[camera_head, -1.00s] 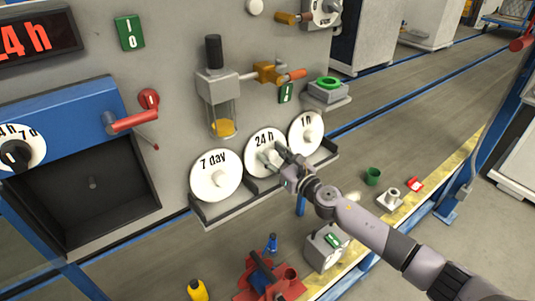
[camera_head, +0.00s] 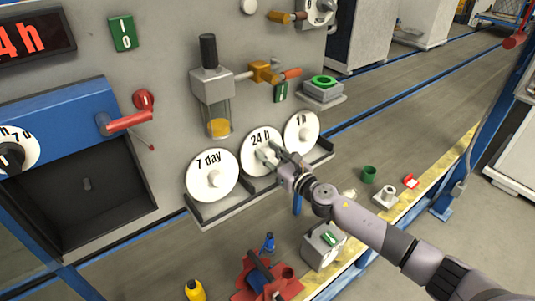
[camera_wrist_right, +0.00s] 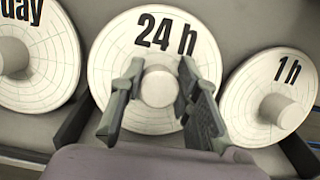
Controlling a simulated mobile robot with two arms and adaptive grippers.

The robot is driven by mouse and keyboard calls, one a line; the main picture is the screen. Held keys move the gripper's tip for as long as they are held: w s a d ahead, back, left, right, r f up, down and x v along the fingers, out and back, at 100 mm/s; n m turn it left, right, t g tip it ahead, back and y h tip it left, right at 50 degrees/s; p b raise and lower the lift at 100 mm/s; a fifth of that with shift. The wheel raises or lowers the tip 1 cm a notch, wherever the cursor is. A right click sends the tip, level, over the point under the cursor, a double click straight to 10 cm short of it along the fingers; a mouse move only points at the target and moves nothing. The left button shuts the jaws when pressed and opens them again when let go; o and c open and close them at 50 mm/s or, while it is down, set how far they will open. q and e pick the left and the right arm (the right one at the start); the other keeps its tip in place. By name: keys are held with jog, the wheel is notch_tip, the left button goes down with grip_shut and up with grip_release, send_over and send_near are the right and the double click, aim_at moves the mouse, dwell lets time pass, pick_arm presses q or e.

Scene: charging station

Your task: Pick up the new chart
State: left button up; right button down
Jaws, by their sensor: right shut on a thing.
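Three round white charts lean in a row on a grey rack (camera_head: 208,220): the "7 day" chart (camera_head: 200,170), the "24 h" chart (camera_head: 258,140) and the "1h" chart (camera_head: 301,125). My right gripper (camera_head: 272,153) is at the middle of the "24 h" chart. In the right wrist view, the two fingers of my right gripper (camera_wrist_right: 157,92) stand on either side of the round hub of the "24 h" chart (camera_wrist_right: 150,28) and are shut on it. The "7 day" chart (camera_wrist_right: 42,70) and "1h" chart (camera_wrist_right: 260,88) flank it. My left gripper is not in view.
A blue-framed dark recess (camera_head: 75,205) with a red handle (camera_head: 128,121) is at left. A glass oiler (camera_head: 217,115) hangs above the rack. A workbench below holds a green cup (camera_head: 369,174), a grey box (camera_head: 322,247) and a yellow bottle (camera_head: 195,290).

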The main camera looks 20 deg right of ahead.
jog(key=shift+s+r, duration=0.1)
jog(key=shift+r, duration=0.3)
notch_tip(320, 180, up, 6)
jog(key=shift+p, duration=1.15)
jog(key=b+v, duration=0.8)
jog(key=v, duration=1)
jog(key=s+d+r+p, duration=0.1)
jog(key=s+r+p, duration=0.2)
jog(key=r, duration=0.2)
jog(key=shift+s, duration=0.25)
